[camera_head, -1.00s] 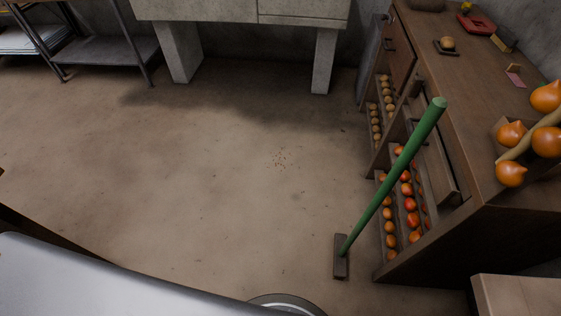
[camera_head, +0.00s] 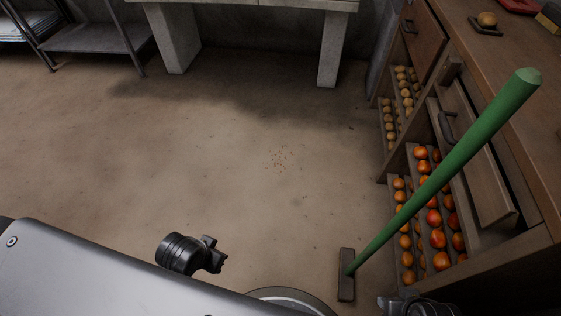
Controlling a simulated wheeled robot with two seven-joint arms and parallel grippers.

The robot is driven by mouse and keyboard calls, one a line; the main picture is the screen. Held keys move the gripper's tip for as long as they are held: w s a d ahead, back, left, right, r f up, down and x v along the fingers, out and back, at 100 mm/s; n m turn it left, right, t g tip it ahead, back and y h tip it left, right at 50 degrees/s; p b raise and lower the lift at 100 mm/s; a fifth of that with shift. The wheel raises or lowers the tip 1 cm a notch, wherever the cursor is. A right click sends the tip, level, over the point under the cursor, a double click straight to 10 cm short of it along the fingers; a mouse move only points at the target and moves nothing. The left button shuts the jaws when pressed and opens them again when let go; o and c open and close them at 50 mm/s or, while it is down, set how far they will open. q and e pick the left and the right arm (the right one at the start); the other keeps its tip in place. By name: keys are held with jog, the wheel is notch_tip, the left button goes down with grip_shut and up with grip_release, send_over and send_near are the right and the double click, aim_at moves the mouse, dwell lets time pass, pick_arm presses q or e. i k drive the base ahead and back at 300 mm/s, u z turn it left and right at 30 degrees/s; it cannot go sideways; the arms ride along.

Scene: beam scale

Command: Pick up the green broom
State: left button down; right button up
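The green broom (camera_head: 442,172) leans up against the wooden cabinet on the right. Its long green handle rises toward the upper right, and its dark brush head (camera_head: 346,274) rests on the floor. My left gripper (camera_head: 219,254) shows at the lower left, over the floor and well apart from the broom; its fingers are small and seen from the side, so I cannot tell whether they are open. Part of my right arm's end (camera_head: 418,305) shows at the bottom edge, just right of the brush head. Its fingertips cannot be made out.
The wooden cabinet (camera_head: 540,262) holds slanted bins of orange and red produce (camera_head: 437,236) behind the broom. A grey stone table (camera_head: 334,45) and a metal shelf (camera_head: 100,45) stand at the back. Small crumbs (camera_head: 281,157) lie on the otherwise clear floor.

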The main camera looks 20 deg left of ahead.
aim_at(525, 82)
jog(key=z, duration=0.75)
jog(key=k, duration=1.9)
jog(key=z, duration=0.95)
jog(key=i, duration=1.1)
jog(key=u, duration=0.05)
